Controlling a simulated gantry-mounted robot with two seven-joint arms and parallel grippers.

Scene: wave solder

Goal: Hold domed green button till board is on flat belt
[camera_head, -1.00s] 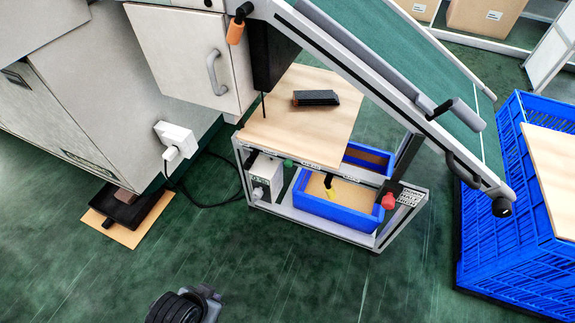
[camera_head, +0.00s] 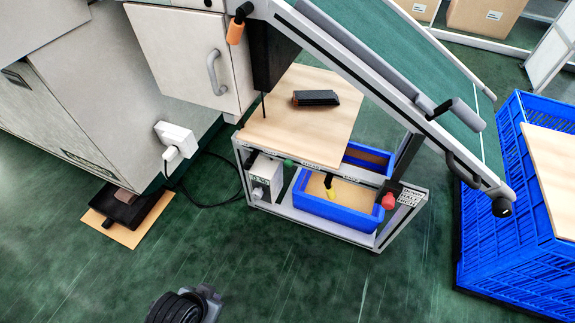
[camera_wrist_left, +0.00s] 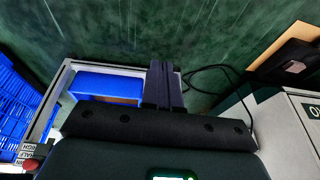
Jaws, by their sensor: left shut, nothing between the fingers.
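The domed green button (camera_head: 288,163) sits on the front rail under the wooden top, left of a yellow-and-black control (camera_head: 328,184) and a red button (camera_head: 388,201). The sloping green belt (camera_head: 440,70) runs down from upper left to right. I cannot make out a board on it. In the left wrist view my left gripper (camera_wrist_left: 165,75) is shut and empty, with the cart's frame and blue bin beyond it. The red button also shows there (camera_wrist_left: 31,164). My gripper body may hide the green button there. My right gripper is not in view.
A wooden top (camera_head: 300,125) carries a black object (camera_head: 315,98). Blue bins (camera_head: 340,213) stand beneath it. A blue crate (camera_head: 510,230) is at the right, and a grey machine (camera_head: 110,100) with a white plug box (camera_head: 176,138) at the left. The green floor in front is mostly clear.

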